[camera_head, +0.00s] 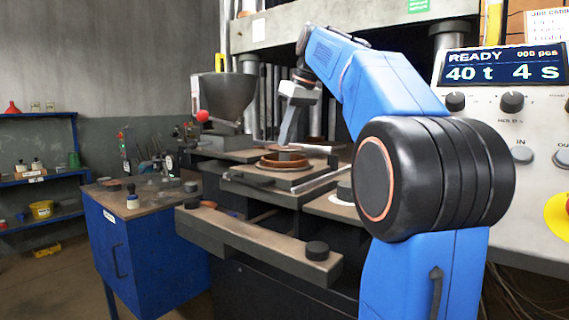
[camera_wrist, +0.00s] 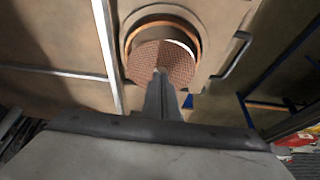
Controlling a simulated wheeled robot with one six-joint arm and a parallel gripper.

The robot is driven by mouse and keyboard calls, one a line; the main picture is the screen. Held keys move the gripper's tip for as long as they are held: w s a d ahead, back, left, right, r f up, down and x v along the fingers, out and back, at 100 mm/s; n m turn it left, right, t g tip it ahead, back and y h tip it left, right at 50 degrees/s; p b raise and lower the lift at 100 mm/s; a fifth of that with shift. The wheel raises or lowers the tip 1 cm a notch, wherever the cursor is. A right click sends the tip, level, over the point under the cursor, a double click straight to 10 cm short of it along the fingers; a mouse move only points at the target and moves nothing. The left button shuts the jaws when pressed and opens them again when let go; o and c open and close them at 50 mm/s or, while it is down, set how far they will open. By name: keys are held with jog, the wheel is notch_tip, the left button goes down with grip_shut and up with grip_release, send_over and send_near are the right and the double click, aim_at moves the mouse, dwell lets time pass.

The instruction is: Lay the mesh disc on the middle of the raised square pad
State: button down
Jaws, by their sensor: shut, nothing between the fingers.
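The mesh disc (camera_wrist: 146,62) is reddish-brown with a fine grid pattern. In the wrist view it lies at the round opening of a brown ring (camera_wrist: 127,35), shifted toward the near side, with a pale crescent showing beyond its edge. The ring (camera_head: 283,162) sits on a square tan plate (camera_wrist: 225,20) with a side handle. I cannot tell whether this plate is the raised square pad. My gripper (camera_wrist: 160,72) is shut and empty, its tips over the disc; contact cannot be told. In the head view my gripper (camera_head: 286,147) points down at the ring.
A grey hopper (camera_head: 219,97) with a red knob stands left of the ring, and press columns rise behind. A blue cabinet (camera_head: 150,240) with small items on top is at left. The control panel (camera_head: 503,110) is at right. A bar with black knobs (camera_head: 262,243) runs in front.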

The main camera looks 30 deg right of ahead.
jog(key=shift+f, duration=0.1)
dwell(0.3)
notch_tip(320, 180, up, 7)
dwell(0.9)
jog(key=shift+s, duration=0.1)
dwell(0.4)
